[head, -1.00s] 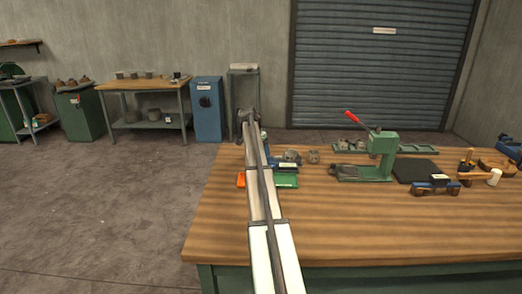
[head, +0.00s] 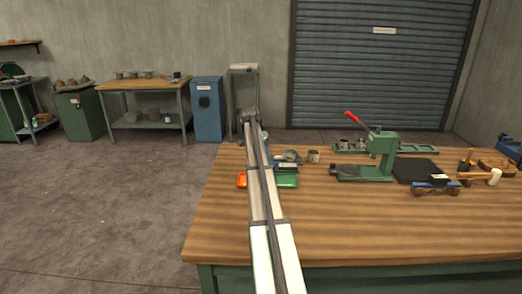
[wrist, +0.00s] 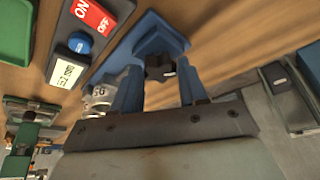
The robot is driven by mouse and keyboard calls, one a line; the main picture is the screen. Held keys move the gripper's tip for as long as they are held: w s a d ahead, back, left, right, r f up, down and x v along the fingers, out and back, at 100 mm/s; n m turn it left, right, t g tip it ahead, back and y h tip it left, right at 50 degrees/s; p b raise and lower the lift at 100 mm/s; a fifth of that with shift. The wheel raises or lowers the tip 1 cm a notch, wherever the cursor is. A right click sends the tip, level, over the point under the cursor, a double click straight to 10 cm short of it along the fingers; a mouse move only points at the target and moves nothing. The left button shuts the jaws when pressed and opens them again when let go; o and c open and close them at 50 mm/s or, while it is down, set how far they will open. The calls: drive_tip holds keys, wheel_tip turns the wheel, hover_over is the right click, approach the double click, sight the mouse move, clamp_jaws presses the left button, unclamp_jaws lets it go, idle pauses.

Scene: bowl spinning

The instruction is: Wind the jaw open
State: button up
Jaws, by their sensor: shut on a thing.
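In the wrist view the two blue fingers of my gripper (wrist: 158,78) close around a black lobed knob (wrist: 160,65). The knob sits at the front of a blue vise-like body (wrist: 150,35) on the wooden bench. The gap of the jaw itself is not clear in this view. In the head view my arm hides the gripper and most of the blue device, of which a small blue patch seems to show beside the arm's far end.
Left of the knob in the wrist view are a red ON/OFF switch (wrist: 95,15), a blue button (wrist: 80,42) and a grey metal part (wrist: 100,95). In the head view a green press (head: 380,150) stands on the bench. The bench front (head: 350,225) is clear.

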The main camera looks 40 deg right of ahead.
drive_tip(key=n, duration=0.2)
drive_tip(key=n+t, duration=0.1)
drive_tip(key=n, duration=0.1)
drive_tip(key=n+t+y, duration=0.1)
drive_tip(key=n, duration=0.1)
drive_tip(key=shift+s+d, duration=0.1)
drive_tip(key=shift+s, duration=0.15)
drive_tip(key=n, duration=0.2)
drive_tip(key=n+t+y, duration=0.1)
drive_tip(key=n, duration=0.1)
drive_tip(key=n+y, duration=0.1)
drive_tip(key=n, duration=0.1)
drive_tip(key=shift+s+d+n+t, duration=0.1)
drive_tip(key=shift+d+n+t, duration=0.2)
drive_tip(key=n+y, duration=0.1)
drive_tip(key=n, duration=0.1)
drive_tip(key=n+y, duration=0.1)
drive_tip(key=n, duration=0.3)
drive_tip(key=shift+d+y, duration=0.3)
drive_tip(key=shift+y, duration=0.1)
drive_tip(key=n+y, duration=0.1)
drive_tip(key=n, duration=0.2)
drive_tip(key=n+g+y, duration=0.1)
drive_tip(key=n, duration=0.2)
drive_tip(key=shift+d, duration=0.15)
drive_tip(key=shift+n, duration=0.4)
drive_tip(key=o, duration=1.1)
drive_tip(key=shift+c, duration=0.2)
drive_tip(key=v, duration=1.3)
drive_tip(key=shift+r, duration=0.4)
